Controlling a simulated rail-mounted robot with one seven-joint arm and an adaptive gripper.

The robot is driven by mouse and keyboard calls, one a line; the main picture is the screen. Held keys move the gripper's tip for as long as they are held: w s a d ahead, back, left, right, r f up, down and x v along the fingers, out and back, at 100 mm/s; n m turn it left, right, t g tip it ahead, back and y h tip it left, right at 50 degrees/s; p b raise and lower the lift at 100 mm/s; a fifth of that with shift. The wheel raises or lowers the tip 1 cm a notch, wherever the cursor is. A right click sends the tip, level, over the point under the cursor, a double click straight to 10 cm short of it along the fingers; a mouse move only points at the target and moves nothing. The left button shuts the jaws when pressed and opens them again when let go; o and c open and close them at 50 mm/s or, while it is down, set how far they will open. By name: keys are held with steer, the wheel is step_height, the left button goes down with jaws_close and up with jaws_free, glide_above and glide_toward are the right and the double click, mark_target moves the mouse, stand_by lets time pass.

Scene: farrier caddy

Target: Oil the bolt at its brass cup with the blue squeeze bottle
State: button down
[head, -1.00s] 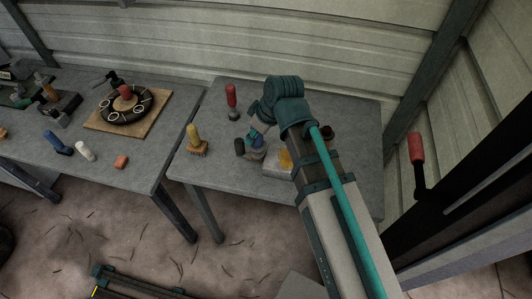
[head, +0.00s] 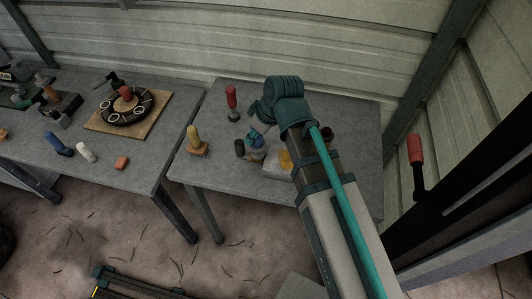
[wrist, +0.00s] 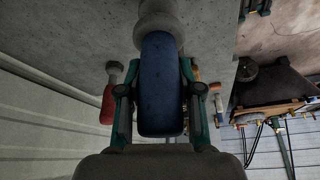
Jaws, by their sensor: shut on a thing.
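My gripper (wrist: 160,100) is shut on the blue squeeze bottle (wrist: 160,75), with one finger on each side of its rounded blue body. A pale grey part of it shows at the top of the wrist view. In the head view my gripper (head: 256,134) is above the right table, and the bottle (head: 258,145) shows small beneath the fingers. I cannot tell whether the bottle touches the tabletop. I cannot make out the bolt or its brass cup; my arm covers part of the right table.
The front left of this table is clear.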

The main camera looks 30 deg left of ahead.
steer(key=shift+r+p, duration=2)
steer(key=shift+r, duration=1.15)
steer(key=shift+w, duration=0.1)
